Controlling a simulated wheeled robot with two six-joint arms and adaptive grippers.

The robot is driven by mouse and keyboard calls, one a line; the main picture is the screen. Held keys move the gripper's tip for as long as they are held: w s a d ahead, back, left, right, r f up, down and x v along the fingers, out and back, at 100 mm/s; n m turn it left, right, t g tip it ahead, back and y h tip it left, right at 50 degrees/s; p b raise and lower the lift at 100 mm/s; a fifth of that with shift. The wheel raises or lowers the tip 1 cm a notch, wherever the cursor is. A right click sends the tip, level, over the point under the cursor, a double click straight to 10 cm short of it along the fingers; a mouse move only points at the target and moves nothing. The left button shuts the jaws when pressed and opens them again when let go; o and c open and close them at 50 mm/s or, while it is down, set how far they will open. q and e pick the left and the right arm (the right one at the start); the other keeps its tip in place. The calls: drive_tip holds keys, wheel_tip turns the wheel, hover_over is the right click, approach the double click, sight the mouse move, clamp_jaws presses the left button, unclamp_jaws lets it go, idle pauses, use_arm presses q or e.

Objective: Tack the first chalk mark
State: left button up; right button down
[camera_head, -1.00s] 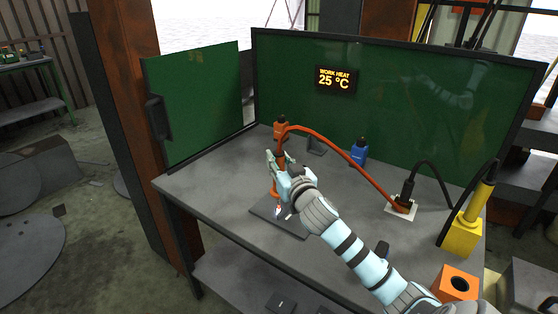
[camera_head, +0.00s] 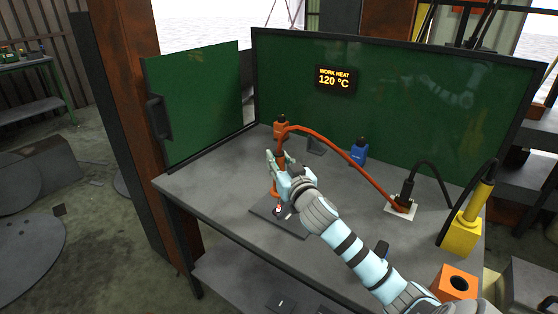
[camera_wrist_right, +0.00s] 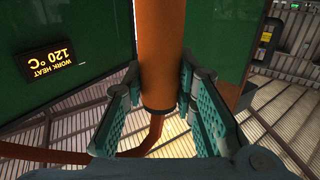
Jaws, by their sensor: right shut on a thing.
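My right gripper (camera_head: 279,166) is shut on an orange cylindrical tool (camera_head: 276,188), held upright over a dark plate (camera_head: 292,229) on the bench. The right wrist view shows the orange tool (camera_wrist_right: 162,45) between the teal fingers (camera_wrist_right: 160,95). Below the tool, a small reddish-white spot (camera_head: 278,209) shows on the plate. I cannot tell whether the tip touches it. No chalk mark can be made out clearly. The WORK HEAT display (camera_head: 334,79) reads 120 °C; it also shows upside down in the right wrist view (camera_wrist_right: 54,58). My left gripper is out of view.
A blue block (camera_head: 359,152) stands behind. A yellow holder (camera_head: 461,236) is at the right. Green panels (camera_head: 195,105) border the bench. The bench's left part is clear.

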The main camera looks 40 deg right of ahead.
wheel_tip(320, 180, up, 9)
drive_tip(key=p, duration=0.9)
drive_tip(key=shift+r, duration=0.15)
